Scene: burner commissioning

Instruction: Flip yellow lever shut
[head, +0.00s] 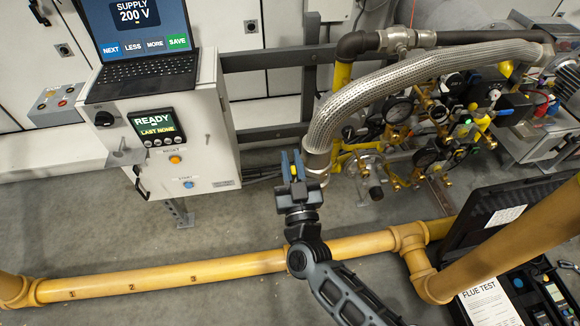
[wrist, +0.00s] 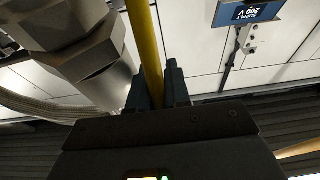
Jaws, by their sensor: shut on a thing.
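The yellow lever (wrist: 147,40) runs as a long bar down between my gripper's two dark fingers in the wrist view. My gripper (wrist: 157,85) is shut on it. In the head view my gripper (head: 293,163) points away from me, just left of the lower end of the braided hose, with a bit of yellow between its fingers. The lever's pivot and valve body cannot be made out. A large metal hex fitting (wrist: 95,65) is close to the left of the lever in the wrist view.
The braided hose (head: 365,92) arches right above gauges and valves (head: 400,110). A control cabinet (head: 182,135) with a laptop (head: 135,40) stands left. A yellow floor pipe (head: 200,270) crosses below. An open flue test case (head: 500,295) lies at lower right.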

